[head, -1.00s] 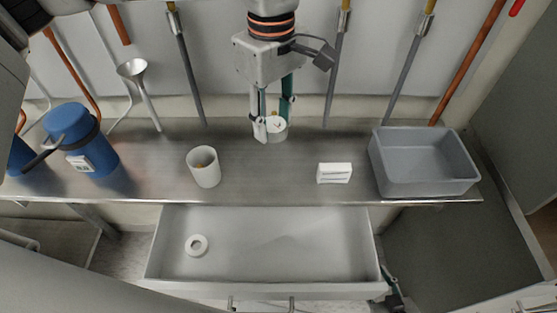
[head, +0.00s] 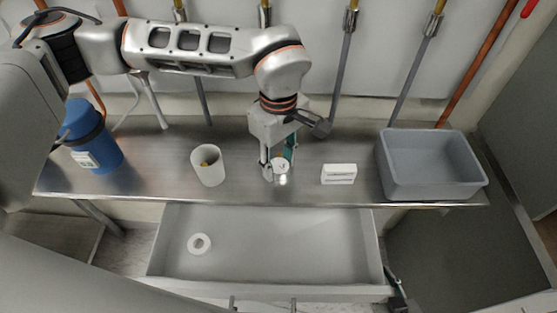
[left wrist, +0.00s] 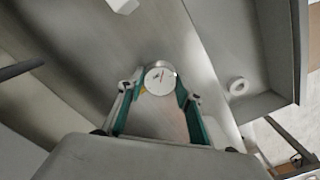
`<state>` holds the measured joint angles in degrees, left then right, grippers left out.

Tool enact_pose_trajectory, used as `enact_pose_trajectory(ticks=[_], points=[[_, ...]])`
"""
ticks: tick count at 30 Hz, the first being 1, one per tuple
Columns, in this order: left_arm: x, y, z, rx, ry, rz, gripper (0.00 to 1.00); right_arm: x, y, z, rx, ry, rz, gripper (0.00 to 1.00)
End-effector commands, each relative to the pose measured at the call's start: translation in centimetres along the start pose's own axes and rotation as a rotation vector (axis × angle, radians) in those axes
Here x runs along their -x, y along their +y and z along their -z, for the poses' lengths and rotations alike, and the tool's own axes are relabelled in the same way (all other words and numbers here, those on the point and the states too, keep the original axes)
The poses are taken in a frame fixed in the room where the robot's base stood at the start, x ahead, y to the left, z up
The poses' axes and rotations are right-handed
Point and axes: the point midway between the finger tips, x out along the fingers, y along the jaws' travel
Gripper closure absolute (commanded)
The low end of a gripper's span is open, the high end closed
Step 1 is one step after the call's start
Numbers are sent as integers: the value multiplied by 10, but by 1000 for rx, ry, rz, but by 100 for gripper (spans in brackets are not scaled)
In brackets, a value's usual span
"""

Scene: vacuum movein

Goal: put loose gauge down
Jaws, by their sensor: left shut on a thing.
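The gauge (head: 281,166) is a small round thing with a white dial and a needle. My left gripper (head: 275,173) is shut on it, over the steel bench between the white cup and the small white block. In the left wrist view the gauge (left wrist: 159,79) sits between the two fingertips (left wrist: 160,90), dial facing the camera. The gauge is low near the bench top (head: 240,180); I cannot tell whether it touches. My right gripper is not in view.
A white cup (head: 209,170) stands left of the gauge, a white block (head: 339,174) right of it, and a grey bin (head: 432,185) at the right end. A blue canister (head: 95,140) stands left. Below, an open drawer (head: 300,245) holds a white ring (head: 199,244).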

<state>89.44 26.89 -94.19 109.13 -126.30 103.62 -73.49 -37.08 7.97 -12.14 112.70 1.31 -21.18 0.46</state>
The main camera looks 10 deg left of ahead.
Motion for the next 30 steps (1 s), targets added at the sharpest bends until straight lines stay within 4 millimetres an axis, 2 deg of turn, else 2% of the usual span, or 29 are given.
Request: enact_pose_trajectory(ticks=[8, 9, 10, 19, 23, 26, 30], points=[[-3, 0, 0, -1, 0, -1, 88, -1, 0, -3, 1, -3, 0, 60], [-2, 0, 0, -1, 0, -1, 55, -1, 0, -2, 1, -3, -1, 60], [-2, 0, 0, -1, 0, -1, 48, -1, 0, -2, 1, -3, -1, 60], [-1, 0, 0, -1, 0, -1, 48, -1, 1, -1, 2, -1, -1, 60], [5, 1, 0, -1, 1, -3, 48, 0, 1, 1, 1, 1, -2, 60], [17, 2, 0, -1, 2, -5, 48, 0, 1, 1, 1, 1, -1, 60], [44, 2, 1, -1, 4, -7, 48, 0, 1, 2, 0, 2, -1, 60]])
